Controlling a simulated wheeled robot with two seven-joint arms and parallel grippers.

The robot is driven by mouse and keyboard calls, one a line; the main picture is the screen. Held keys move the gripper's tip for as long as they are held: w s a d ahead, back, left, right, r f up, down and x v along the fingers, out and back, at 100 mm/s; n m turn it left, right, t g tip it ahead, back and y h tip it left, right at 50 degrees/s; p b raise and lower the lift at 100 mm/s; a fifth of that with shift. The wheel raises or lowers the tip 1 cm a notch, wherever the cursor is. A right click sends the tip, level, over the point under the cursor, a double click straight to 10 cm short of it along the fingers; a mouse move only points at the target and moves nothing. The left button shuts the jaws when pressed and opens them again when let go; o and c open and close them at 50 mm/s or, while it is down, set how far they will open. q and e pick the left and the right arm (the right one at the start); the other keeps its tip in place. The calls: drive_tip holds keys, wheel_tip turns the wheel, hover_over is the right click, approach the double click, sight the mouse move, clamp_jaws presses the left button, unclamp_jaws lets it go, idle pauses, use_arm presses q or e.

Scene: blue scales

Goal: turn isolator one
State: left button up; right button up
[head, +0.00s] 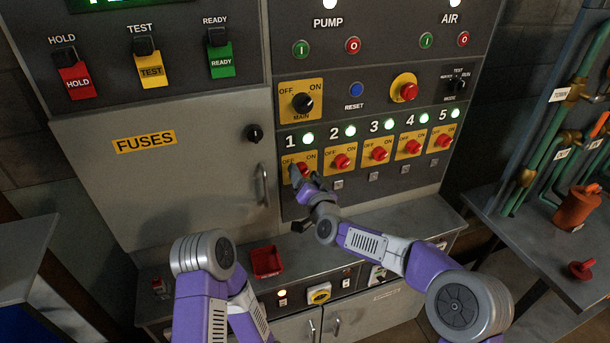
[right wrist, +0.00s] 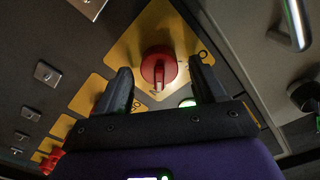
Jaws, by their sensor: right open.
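Isolator one is a red rotary knob (right wrist: 158,67) on a yellow OFF/ON plate (head: 288,159) below the number 1 on the grey panel. The green lamp (head: 308,138) above it is lit. In the head view my right gripper (head: 299,175) is at this knob and covers part of it. In the right wrist view its two dark fingers are spread, one on each side of the knob, with gaps visible. I cannot tell how deep the fingertips reach. Which mark the knob points to is unclear. My left arm shows at the bottom, but its gripper is out of view.
Similar red isolators, starting with number two (head: 341,161), run to the right. The black MAIN switch (head: 303,102) is just above. The FUSES door (head: 150,190) has a handle (head: 263,185) close left of the gripper. A red tray (head: 267,262) sits on the ledge below.

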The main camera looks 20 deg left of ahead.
drive_tip(key=shift+w, duration=0.15)
drive_tip(key=c, duration=1.1)
drive_tip(key=shift+o, duration=0.2)
